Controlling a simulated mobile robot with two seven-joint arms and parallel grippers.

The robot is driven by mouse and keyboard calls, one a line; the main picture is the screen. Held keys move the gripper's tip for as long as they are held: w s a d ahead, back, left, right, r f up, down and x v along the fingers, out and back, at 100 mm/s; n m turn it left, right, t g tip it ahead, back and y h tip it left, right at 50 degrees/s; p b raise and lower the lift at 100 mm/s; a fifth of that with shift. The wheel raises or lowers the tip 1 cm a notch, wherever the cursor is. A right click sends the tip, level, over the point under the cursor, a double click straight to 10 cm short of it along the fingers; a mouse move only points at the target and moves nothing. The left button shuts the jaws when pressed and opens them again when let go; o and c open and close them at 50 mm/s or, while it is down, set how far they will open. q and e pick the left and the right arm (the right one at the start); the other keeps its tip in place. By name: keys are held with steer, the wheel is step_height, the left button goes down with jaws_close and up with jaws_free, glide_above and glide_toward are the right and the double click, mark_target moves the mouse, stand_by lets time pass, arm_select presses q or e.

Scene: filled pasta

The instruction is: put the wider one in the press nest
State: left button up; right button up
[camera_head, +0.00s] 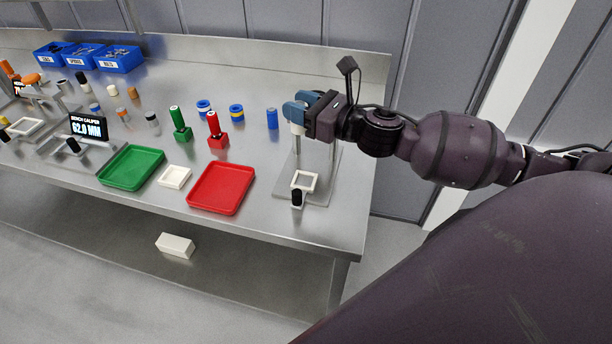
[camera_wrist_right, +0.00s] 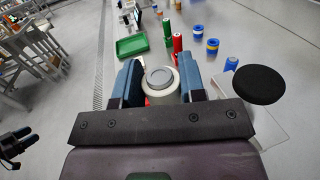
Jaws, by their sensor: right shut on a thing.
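My right gripper (camera_head: 297,110) is shut on a white cylinder (camera_head: 297,128), held upright above the right part of the bench. In the right wrist view the cylinder's round grey top (camera_wrist_right: 160,77) sits between the two blue fingers. The press (camera_head: 331,158), with upright posts on a base plate, stands below and beside the gripper. Its white square frame, the nest (camera_head: 304,181), looks empty, with a black knob (camera_head: 297,197) in front. A dark part at the left edge of the right wrist view looks like my left gripper (camera_wrist_right: 16,135); its opening is unclear.
A red tray (camera_head: 222,189), white square frame (camera_head: 174,177) and green tray (camera_head: 131,167) lie left of the press. Red (camera_head: 217,132) and green (camera_head: 180,125) upright pieces and several short cylinders stand behind. The bench caliper display (camera_head: 88,127) reads about 62.0 MM.

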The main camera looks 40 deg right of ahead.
steer(key=r, duration=0.1)
steer(key=d+r+y, duration=0.1)
steer(key=r, duration=0.1)
steer(key=shift+r+n+g, duration=0.15)
steer(key=shift+n+g, duration=0.15)
steer(key=shift+n, duration=0.1)
step_height(320, 180, down, 15)
glide_above(305, 182)
steer(key=shift+f+b, duration=0.3)
steer(key=shift+f, duration=2.1)
arm_select(q)
steer(key=shift+w+f, duration=0.1)
steer(key=shift+w, duration=0.1)
arm_select(e)
steer(key=o, duration=0.6)
steer(key=shift+f, duration=0.15)
steer(key=shift+c, duration=0.2)
steer(key=o, duration=0.4)
arm_select(q)
steer(key=shift+w, duration=0.2)
